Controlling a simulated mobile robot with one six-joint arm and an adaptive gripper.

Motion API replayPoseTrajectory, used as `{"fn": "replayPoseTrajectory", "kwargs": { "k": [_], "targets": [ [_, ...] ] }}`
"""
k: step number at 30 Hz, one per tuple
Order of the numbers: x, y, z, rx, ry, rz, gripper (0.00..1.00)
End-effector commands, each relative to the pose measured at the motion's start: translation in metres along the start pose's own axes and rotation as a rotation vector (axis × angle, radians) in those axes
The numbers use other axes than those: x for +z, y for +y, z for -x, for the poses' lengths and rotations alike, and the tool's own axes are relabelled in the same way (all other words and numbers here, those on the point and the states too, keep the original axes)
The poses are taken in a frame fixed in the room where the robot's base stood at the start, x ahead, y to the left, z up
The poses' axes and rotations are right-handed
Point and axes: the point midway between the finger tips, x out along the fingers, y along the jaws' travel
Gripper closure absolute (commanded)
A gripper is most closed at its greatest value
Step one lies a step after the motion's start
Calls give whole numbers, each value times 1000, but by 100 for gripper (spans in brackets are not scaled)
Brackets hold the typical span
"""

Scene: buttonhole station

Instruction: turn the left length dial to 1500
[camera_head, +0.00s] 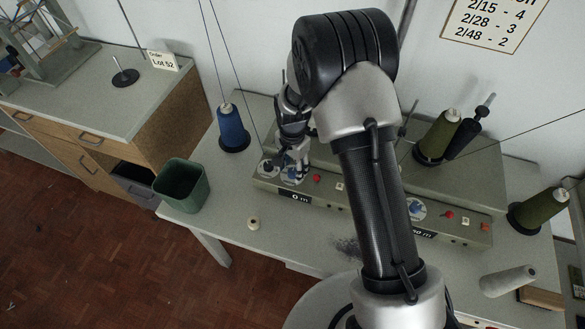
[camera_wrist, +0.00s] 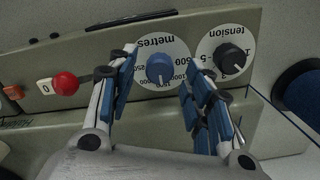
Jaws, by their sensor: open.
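The left length dial is a blue knob (camera_wrist: 160,68) on a white round scale marked "metres" (camera_wrist: 148,50). In the head view the dial's white scale (camera_head: 291,176) is partly covered by my gripper (camera_head: 288,160). In the wrist view my gripper (camera_wrist: 158,76) is open, with one finger on each side of the blue knob. The fingers appear apart from the knob, though their exact depth is unclear. The scale numbers are partly hidden by the fingers, and I cannot read the knob's setting surely. The display below reads "0 m" (camera_head: 300,197).
A tension dial with a dark knob (camera_wrist: 229,58) sits close beside one finger. A red button (camera_wrist: 65,84) is on the other side. A blue thread cone (camera_head: 231,127) and a green bin (camera_head: 181,185) stand left. A second dial (camera_head: 416,209) is further right.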

Motion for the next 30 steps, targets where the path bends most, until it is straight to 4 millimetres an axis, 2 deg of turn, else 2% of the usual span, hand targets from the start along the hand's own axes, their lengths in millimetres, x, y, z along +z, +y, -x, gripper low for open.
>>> {"fn": "replayPoseTrajectory", "kwargs": {
  "k": [9,15,21,30],
  "targets": [
    [-1,-1,68,-5,3,0,54],
    [0,0,98,-2,1,0,54],
    [0,0,108,-1,0,0,54],
    [0,0,108,0,0,0,54]
  ]
}}
